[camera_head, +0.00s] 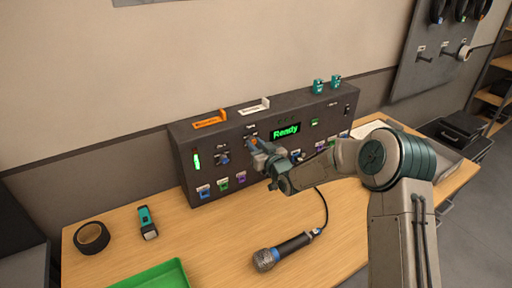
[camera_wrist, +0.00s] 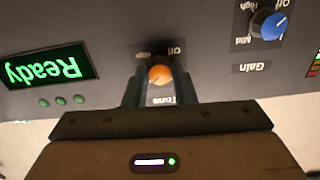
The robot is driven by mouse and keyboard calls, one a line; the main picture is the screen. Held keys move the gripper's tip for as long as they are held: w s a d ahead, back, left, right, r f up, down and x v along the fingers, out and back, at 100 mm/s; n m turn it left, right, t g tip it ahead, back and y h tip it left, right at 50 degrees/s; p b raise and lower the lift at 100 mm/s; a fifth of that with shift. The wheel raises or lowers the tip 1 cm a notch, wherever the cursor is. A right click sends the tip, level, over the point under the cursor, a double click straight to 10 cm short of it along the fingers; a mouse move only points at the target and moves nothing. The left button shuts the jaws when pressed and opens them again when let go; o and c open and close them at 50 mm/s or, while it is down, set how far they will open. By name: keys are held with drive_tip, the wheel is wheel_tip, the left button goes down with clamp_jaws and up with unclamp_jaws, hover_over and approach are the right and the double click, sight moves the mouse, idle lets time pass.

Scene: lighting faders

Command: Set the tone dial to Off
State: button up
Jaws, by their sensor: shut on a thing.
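The tone dial (camera_wrist: 159,75) is a small orange knob on the front of the dark control console (camera_head: 187,165). In the wrist view, which is upside down, its label lies below it and small scale words lie above it, partly hidden. I cannot read clearly where its pointer stands. My gripper (camera_wrist: 159,68) is shut on the dial, with one finger on each side of it. In the head view my gripper (camera_head: 257,146) reaches the console front from the right and covers most of the dial.
The blue gain dial (camera_wrist: 269,25) sits beside the tone dial; it also shows in the head view (camera_head: 223,158). A green "Ready" display (camera_head: 286,131) is on the other side. A microphone (camera_head: 283,251), flashlight (camera_head: 148,222), tape roll (camera_head: 92,237) and green tray (camera_head: 158,276) lie on the table.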

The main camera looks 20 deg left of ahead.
drive_tip(key=shift+f+b, duration=0.25)
drive_tip(key=shift+b, duration=0.3)
drive_tip(key=m+b, duration=3.5)
drive_tip(key=b, duration=0.3)
drive_tip(key=shift+r+m, duration=0.15)
drive_tip(key=shift+m, duration=0.15)
